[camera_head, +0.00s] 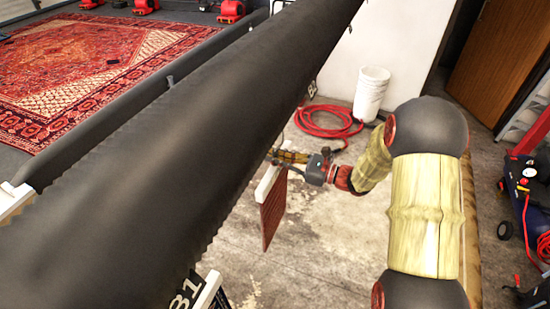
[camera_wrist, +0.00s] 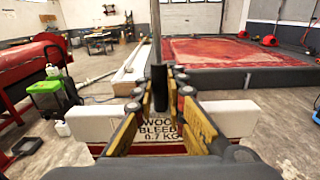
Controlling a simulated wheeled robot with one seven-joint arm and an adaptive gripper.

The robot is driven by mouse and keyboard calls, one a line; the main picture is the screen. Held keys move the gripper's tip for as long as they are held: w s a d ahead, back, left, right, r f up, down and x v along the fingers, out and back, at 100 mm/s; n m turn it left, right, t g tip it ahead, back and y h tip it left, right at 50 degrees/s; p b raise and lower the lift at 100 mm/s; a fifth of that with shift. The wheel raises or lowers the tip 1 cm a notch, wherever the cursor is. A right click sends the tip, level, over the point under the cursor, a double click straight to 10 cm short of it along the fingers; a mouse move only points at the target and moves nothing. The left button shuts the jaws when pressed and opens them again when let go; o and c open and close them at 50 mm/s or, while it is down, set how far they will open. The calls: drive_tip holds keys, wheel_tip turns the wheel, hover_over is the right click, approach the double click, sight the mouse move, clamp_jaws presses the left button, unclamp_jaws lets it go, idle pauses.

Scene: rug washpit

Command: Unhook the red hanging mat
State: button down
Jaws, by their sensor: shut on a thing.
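The red hanging mat (camera_head: 272,214) hangs below a white hanger bar (camera_head: 268,183) in the head view, beside a long dark roller that hides part of it. In the wrist view the white bar (camera_wrist: 83,124) lies across, with a printed label panel (camera_wrist: 160,128) at its middle. A dark upright stem (camera_wrist: 158,78) rises above the bar. My gripper (camera_wrist: 159,88) has its yellow-faced fingers closed on both sides of this stem. My gripper also shows in the head view (camera_head: 291,158), just above the mat. The hook's upper end is not clear.
A blue compressor (camera_head: 531,195) is at right. The concrete floor (camera_head: 330,240) below the mat is open.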

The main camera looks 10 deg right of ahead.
drive_tip(key=shift+r+p, duration=1)
drive_tip(key=shift+r, duration=0.5)
drive_tip(key=shift+s+d, duration=0.1)
drive_tip(key=shift+d, duration=0.05)
drive_tip(key=p+v, duration=0.2)
drive_tip(key=v, duration=1.2)
drive_tip(key=shift+s+d, duration=0.25)
drive_tip(key=shift+d, duration=0.05)
idle(0.6)
